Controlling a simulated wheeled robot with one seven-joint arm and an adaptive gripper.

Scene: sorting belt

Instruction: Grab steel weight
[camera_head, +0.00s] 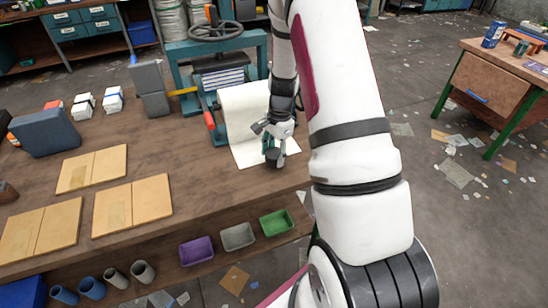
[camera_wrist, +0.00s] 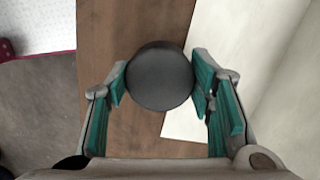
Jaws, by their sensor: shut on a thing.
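The steel weight (camera_wrist: 160,77) is a dark grey round piece, seen from above in the wrist view. It sits between the two teal-padded fingers of my gripper (camera_wrist: 160,84), which are shut on it from both sides. In the head view, my gripper (camera_head: 274,152) is at the right part of the wooden workbench, over the edge of the white sheet. The weight (camera_head: 280,160) shows there only as a small dark piece by the fingers. I cannot tell whether it still touches the bench.
A teal press with a handwheel (camera_head: 216,32) and a white sheet (camera_head: 243,105) stand behind my gripper. Bare bench lies left of my gripper.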

